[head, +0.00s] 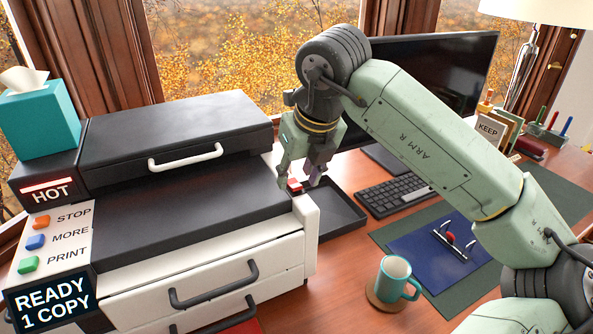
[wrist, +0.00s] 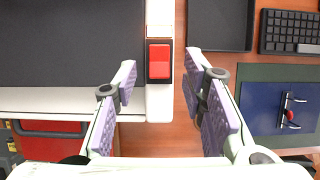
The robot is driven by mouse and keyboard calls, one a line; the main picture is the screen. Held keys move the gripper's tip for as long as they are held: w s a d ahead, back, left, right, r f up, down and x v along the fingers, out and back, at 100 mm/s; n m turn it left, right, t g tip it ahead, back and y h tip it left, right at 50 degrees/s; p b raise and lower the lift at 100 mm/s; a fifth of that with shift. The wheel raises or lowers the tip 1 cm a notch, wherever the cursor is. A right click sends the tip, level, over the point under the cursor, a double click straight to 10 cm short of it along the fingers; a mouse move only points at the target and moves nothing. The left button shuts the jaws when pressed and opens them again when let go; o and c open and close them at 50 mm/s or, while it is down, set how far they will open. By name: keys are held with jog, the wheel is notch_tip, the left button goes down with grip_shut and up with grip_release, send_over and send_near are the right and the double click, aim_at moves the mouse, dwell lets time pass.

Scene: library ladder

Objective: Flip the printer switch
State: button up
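The printer (head: 180,220) is a large black-and-white machine at the left of the desk in the head view. Its switch (wrist: 159,62) is a red rocker in a black frame on the white right edge strip, seen clearly in the wrist view. In the head view the switch (head: 295,186) shows just under my gripper, partly covered by it. My gripper (head: 300,181) points down over the strip. In the wrist view my gripper (wrist: 160,72) is open, its purple pads apart on either side of the switch with nothing between them. I cannot tell the fingertips' exact height.
A black tray (head: 333,210) lies right of the printer, with a keyboard (head: 397,194) beyond it. A teal mug (head: 394,280) stands on a coaster in front. A blue folder (head: 440,250) lies on a green mat. A monitor (head: 440,85) stands behind my arm.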

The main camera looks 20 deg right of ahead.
jog(key=shift+w+f, duration=0.3)
jog(key=shift+f, duration=0.3)
jog(key=shift+c, duration=0.5)
grip_shut()
